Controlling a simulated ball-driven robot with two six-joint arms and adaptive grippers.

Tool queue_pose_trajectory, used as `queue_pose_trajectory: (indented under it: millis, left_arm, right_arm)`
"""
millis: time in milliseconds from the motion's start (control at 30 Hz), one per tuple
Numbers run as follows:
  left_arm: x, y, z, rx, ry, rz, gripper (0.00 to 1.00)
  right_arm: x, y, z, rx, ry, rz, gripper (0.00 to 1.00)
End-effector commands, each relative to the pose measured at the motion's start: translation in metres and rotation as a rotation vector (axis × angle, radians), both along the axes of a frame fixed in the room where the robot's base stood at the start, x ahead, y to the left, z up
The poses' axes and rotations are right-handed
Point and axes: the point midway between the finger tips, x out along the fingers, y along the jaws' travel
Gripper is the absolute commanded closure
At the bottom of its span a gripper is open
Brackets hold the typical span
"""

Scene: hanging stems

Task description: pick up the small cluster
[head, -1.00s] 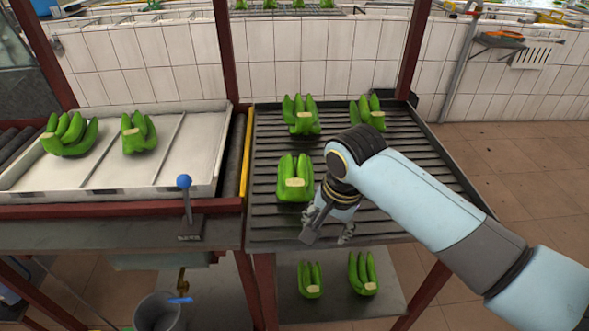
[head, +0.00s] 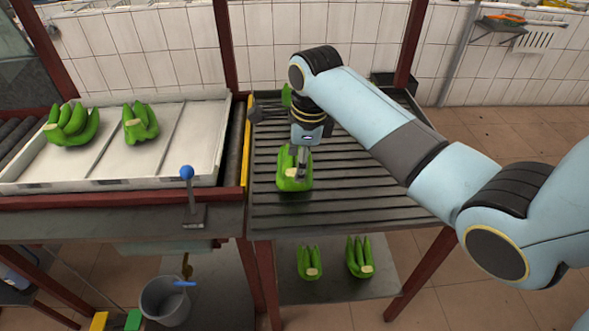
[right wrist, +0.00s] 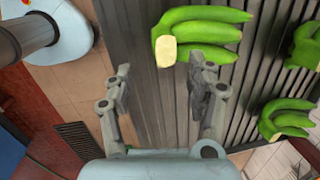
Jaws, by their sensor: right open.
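A green banana cluster (head: 293,180) with a pale cut stem lies on the slatted rack (head: 350,205). My right gripper (head: 301,165) is above it, pointing down, and partly covers it. In the right wrist view the cluster (right wrist: 208,33) lies beyond the fingertips, its cut end facing the open, empty right gripper (right wrist: 160,68). I cannot tell whether the fingers touch it. Two more clusters on the rack, one upper (right wrist: 305,46) and one lower (right wrist: 283,119), show at the right of the wrist view; in the head view my arm mostly hides them. My left gripper is not in view.
A white tray (head: 182,150) at the left holds two clusters, left (head: 72,124) and right (head: 140,123). Two smaller-looking clusters, left (head: 309,262) and right (head: 358,257), lie on the lower shelf. A blue-knobbed lever (head: 189,190) stands left of the rack. A tiled wall is behind.

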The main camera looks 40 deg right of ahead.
Motion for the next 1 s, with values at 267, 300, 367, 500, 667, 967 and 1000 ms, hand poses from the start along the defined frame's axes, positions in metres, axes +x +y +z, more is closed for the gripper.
queue_pose_trajectory:
  millis: [267, 300, 367, 500, 667, 967, 1000]
  left_arm:
    - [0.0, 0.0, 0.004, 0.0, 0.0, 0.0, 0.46]
    - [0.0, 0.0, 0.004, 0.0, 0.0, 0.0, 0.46]
    - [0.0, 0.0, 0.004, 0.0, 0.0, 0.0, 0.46]
    - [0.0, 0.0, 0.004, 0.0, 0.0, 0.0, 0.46]
    - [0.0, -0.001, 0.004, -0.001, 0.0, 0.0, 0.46]
    - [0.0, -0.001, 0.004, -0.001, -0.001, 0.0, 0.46]
    - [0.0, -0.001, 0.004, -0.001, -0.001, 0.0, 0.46]
  right_arm:
    - [0.014, 0.001, -0.036, 0.001, 0.004, 0.001, 0.44]
    - [0.015, 0.001, -0.04, 0.001, 0.002, 0.001, 0.44]
    - [0.015, 0.001, -0.044, 0.001, 0.002, 0.001, 0.44]
    - [0.016, 0.001, -0.046, 0.0, -0.001, 0.002, 0.44]
    - [0.016, 0.001, -0.046, 0.0, 0.0, 0.002, 0.52]
    - [0.016, 0.001, -0.046, 0.0, 0.0, 0.002, 0.91]
    - [0.016, 0.001, -0.046, 0.0, 0.0, 0.002, 0.96]
